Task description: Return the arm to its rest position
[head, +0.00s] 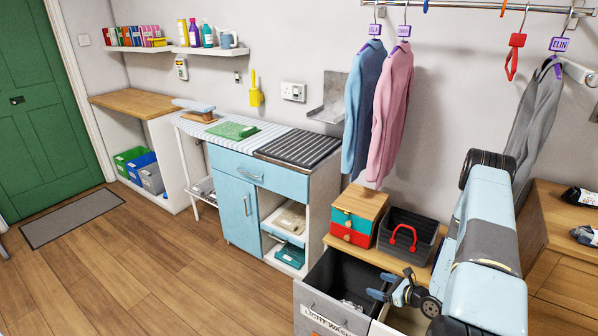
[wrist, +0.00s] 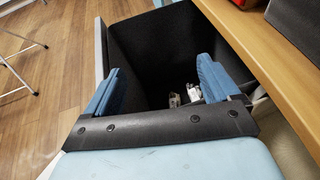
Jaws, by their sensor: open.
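My gripper (head: 391,284) is at the end of my arm, at the lower right of the head view. It is over the right side of an open grey bin drawer labelled "LIGHT WASH" (head: 338,315). In the wrist view its two blue fingers (wrist: 160,90) stand wide apart with nothing between them. The dark inside of the bin (wrist: 150,45) lies beyond the fingers. Small light-coloured items (wrist: 192,94) lie at the bottom of the bin, too small to make out.
A wooden top (head: 425,270) beside the bin holds a red and teal box (head: 355,222) and a dark basket with red handles (head: 424,225). Garments hang from a rail (head: 470,5) above. The blue cabinet (head: 236,208) stands left.

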